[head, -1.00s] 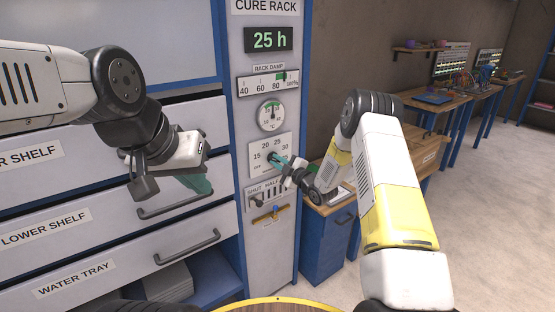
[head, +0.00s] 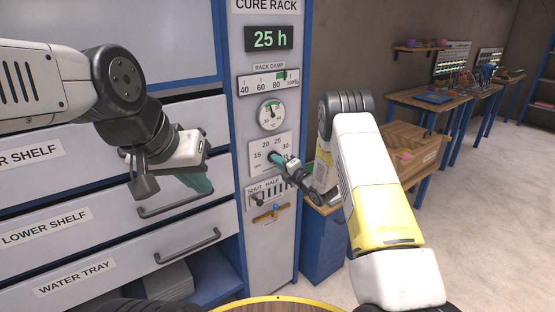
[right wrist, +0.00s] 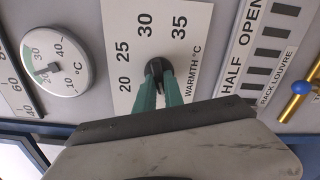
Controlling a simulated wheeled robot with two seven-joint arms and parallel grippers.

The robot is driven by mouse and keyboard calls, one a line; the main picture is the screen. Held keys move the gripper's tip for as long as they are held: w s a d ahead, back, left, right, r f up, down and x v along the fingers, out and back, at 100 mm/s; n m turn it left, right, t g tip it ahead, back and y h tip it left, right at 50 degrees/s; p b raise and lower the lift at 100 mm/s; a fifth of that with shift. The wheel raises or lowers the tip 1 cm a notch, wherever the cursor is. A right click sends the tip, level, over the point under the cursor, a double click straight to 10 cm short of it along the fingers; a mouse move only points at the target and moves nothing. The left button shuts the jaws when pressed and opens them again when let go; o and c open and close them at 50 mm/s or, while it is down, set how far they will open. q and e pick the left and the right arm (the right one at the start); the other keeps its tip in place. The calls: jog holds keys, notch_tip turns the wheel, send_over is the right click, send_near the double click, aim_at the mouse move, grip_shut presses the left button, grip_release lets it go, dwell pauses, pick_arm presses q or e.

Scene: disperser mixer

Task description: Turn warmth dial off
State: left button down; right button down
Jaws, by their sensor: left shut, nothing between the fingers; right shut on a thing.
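The warmth dial is a small dark knob (right wrist: 153,66) on a white plate (head: 259,145) in the cure rack's control column. Its scale shows OFF, 15, 20, 25 and 30 in the head view, and up to 35 in the right wrist view. My right gripper (head: 275,158) has its green fingers shut on the knob, one on each side; they also show in the right wrist view (right wrist: 158,82). The fingers cover part of the knob, so its pointer setting cannot be read. My left gripper (head: 197,184) is shut and empty, in front of the shelf drawers.
Above the dial are a round thermometer (head: 271,115), the rack damp scale (head: 268,82) and a "25 h" display (head: 269,39). Below are the louvre slots (head: 270,190) and a yellow-and-blue tap (head: 270,213). Drawer handles (head: 188,246) stick out at left. A wooden bench (head: 405,150) stands at right.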

jog(key=shift+d+f+n, duration=0.1)
jog(key=shift+n, duration=0.5)
jog(key=c, duration=1.4)
grip_release()
jog(key=shift+c, duration=0.2)
jog(key=shift+s, duration=0.1)
jog(key=v, duration=0.7)
jog(key=shift+s+d, duration=0.2)
jog(key=shift+d, duration=0.05)
